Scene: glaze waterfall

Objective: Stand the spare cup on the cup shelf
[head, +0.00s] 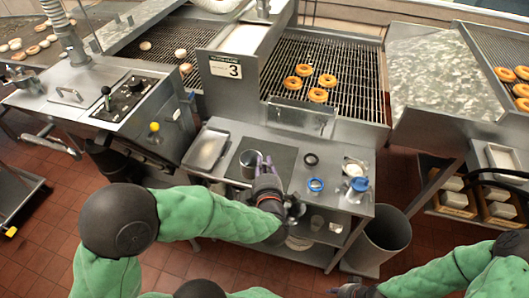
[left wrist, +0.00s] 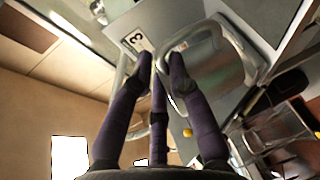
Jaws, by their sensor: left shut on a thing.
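A grey metal cup (head: 248,160) stands out over the dark mat on the steel work table. My left gripper (head: 264,163) reaches over the table with its purple fingers at the cup's right side, shut on it. The cup looks roughly upright; whether it touches the mat I cannot tell. In the left wrist view the purple fingers (left wrist: 162,65) fill the middle, and the cup is hard to make out. An open shelf (head: 335,232) under the table top holds small vessels, partly hidden by my left arm. My right gripper (head: 350,290) is at the bottom edge, its fingers unclear.
A metal tray (head: 207,150) lies left of the cup; it seems to show in the wrist view (left wrist: 215,65). A blue-rimmed jar (head: 315,186), a dark ring (head: 311,159) and a blue-topped container (head: 357,187) stand to the right. A bin (head: 380,240) stands beside the table.

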